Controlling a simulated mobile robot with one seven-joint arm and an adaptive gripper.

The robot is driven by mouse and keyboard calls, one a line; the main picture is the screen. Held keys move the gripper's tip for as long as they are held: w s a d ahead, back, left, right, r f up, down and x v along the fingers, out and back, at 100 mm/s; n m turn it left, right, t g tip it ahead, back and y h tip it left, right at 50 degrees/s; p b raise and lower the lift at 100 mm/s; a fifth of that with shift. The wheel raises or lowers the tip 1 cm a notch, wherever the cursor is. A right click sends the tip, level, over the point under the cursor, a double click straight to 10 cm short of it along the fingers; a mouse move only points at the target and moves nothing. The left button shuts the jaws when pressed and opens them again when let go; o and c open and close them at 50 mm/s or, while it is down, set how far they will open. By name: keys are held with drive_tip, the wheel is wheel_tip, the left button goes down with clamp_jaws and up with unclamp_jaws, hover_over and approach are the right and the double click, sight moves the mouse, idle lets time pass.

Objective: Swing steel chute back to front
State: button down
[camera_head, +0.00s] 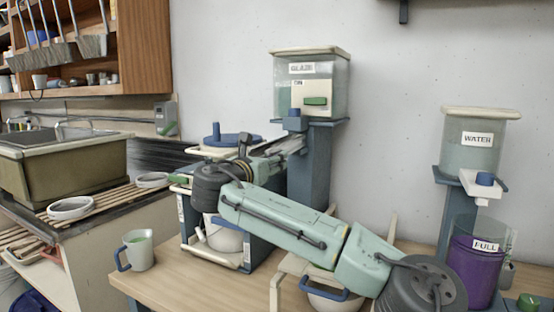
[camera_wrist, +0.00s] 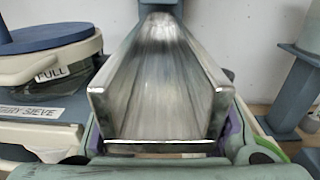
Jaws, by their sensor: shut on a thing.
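The steel chute (camera_wrist: 160,75) is a shiny open trough that fills the middle of the wrist view, its near end toward me and its far end at a blue post. In the head view the chute (camera_head: 287,148) shows in part below the glaze tank, running toward the sieve; my arm hides some of it. My gripper (camera_wrist: 166,148) is shut on the chute at its near end, one finger at each side. The chute looks empty.
The sieve with a blue lid (camera_head: 220,138) stands left of the chute. The glaze tank (camera_head: 310,88) is behind on a blue post. A water tank (camera_head: 476,145) and a purple bucket marked FULL (camera_head: 475,268) stand right. A mug (camera_head: 138,250) is at the table's front left.

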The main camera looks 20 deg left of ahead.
drive_tip(key=shift+a+h, duration=0.3)
drive_tip(key=shift+a, duration=0.1)
drive_tip(key=c, duration=0.9)
unclamp_jaws()
drive_tip(key=s, duration=1.2)
drive_tip(key=shift+a, duration=0.15)
